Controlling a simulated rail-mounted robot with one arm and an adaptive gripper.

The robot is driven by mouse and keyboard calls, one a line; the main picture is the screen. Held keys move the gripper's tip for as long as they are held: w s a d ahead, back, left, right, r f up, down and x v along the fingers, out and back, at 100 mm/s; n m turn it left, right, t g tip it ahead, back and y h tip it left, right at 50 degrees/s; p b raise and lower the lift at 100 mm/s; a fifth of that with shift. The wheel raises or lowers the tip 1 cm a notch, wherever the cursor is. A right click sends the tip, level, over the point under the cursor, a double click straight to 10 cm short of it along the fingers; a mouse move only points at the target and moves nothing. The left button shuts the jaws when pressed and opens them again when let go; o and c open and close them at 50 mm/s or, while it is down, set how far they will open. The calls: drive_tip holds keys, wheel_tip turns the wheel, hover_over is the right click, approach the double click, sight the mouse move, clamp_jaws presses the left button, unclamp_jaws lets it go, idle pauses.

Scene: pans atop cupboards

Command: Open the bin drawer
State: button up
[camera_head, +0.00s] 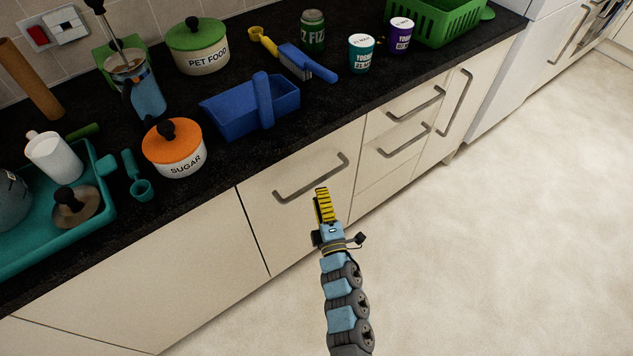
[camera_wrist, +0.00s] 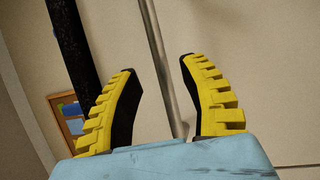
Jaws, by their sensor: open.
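A cream drawer front (camera_head: 285,232), which I take to be the bin drawer, sits under the black worktop. It looks closed, flush with the fronts beside it. Its long grey bar handle (camera_head: 300,190) runs across its upper part. My gripper (camera_head: 322,191) is in front of this drawer, just below the handle's right half. In the wrist view my gripper (camera_wrist: 158,78) is open, with yellow and black fingers apart. The handle bar (camera_wrist: 160,60) shows in the gap between them, with nothing gripped. I cannot tell whether the fingertips reach past the bar.
The black worktop (camera_head: 330,100) overhangs above, holding a blue caddy (camera_head: 232,112), a sugar pot (camera_head: 174,155) and a teal tray (camera_head: 100,205). Smaller drawers with handles (camera_head: 405,142) stand to the right. The pale floor (camera_head: 500,240) in front is clear.

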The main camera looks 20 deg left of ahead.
sight(316, 181)
drive_tip(key=shift+x, duration=2.35)
clamp_jaws()
